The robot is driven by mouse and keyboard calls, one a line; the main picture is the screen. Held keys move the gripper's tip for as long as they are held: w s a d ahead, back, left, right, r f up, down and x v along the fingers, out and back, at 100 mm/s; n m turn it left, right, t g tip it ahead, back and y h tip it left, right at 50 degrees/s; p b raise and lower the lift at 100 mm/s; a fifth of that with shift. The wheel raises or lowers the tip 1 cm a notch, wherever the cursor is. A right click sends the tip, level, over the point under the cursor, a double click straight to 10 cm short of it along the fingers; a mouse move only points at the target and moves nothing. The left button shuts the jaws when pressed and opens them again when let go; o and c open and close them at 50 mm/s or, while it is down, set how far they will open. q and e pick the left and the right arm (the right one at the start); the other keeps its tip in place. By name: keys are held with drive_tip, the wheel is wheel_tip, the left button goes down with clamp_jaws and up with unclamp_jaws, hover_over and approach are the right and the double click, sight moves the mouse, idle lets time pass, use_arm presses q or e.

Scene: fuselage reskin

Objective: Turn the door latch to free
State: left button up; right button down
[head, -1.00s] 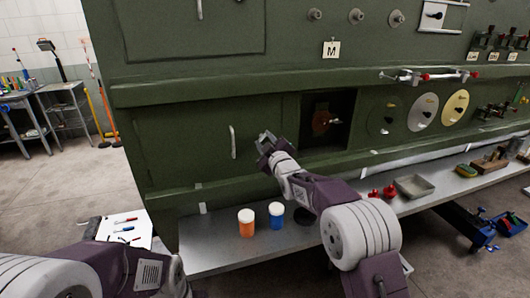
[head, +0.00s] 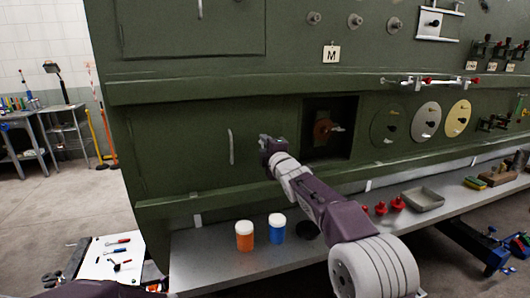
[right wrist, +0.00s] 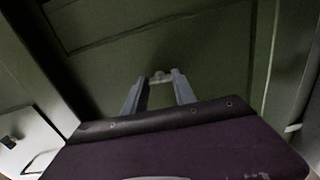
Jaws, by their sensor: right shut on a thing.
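The green door (head: 185,155) with a pale vertical handle (head: 231,147) is flush in the lower green panel. My right gripper (head: 268,147) is at the door's right side, just right of the handle, and hides the latch in the head view. In the right wrist view, a small grey latch (right wrist: 160,77) shows at the tips of my right gripper's fingers (right wrist: 160,82), which are shut on it. Its exact turn angle is too small to tell. My left gripper is out of view; only part of the left arm shows at the bottom left.
A square opening (head: 345,148) with an orange-brown part (head: 323,129) lies right of the gripper. Below, a grey shelf (head: 205,262) holds orange (head: 244,236) and blue (head: 277,228) jars, red pieces (head: 381,208) and a metal tray (head: 422,199).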

drive_tip(key=shift+n, duration=0.4)
drive_tip(key=c, duration=1)
unclamp_jaws()
drive_tip(key=shift+s+f+b, duration=0.1)
drive_tip(key=shift+s+b, duration=0.1)
drive_tip(key=shift+b, duration=0.25)
drive_tip(key=b+v, duration=0.4)
drive_tip(key=v, duration=0.4)
drive_tip(key=shift+s, duration=0.3)
